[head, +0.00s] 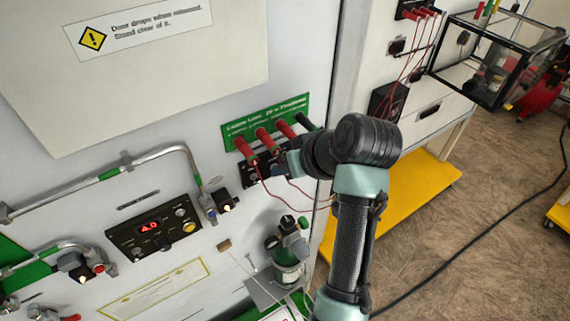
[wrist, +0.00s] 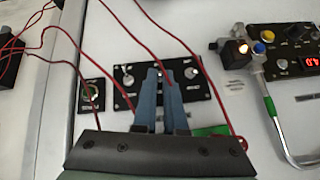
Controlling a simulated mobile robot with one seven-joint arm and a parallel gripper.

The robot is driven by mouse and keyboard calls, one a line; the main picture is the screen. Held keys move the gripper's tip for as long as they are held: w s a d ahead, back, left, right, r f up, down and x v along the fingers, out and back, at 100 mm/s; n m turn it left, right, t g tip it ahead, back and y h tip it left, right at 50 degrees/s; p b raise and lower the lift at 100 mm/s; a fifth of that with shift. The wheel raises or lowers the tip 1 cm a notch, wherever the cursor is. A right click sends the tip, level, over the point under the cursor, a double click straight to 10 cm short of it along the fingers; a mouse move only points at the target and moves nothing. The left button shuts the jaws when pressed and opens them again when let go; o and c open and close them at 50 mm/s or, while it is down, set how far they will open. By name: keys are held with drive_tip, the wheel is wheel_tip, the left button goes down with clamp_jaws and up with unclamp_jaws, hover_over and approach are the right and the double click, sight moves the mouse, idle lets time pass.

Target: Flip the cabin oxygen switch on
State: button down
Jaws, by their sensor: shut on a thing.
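A small black switch panel (wrist: 198,88) is mounted on the white wall, with switches and knobs on it. It shows partly in the head view (head: 250,177), below a green placard. My gripper (wrist: 161,72) is at the middle of this panel, its two blue-grey fingers close together. It is shut on a small switch lever, mostly hidden between the fingertips. Switch labels are too small to read. In the head view my gripper (head: 284,163) reaches the panel from the right, and my wrist hides part of it.
Red-handled plugs (head: 268,139) with thin red wires stick out just above the panel, and the wires cross near my fingers. A display panel (head: 154,233) reading 4.0 and metal pipes (head: 110,172) are to the left. A green bottle (head: 287,262) is below.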

drive_tip(key=c, duration=1)
unclamp_jaws()
drive_tip(key=p+v, duration=0.1)
drive_tip(key=v, duration=1.2)
drive_tip(key=shift+p, duration=0.35)
drive_tip(key=shift+f, duration=0.1)
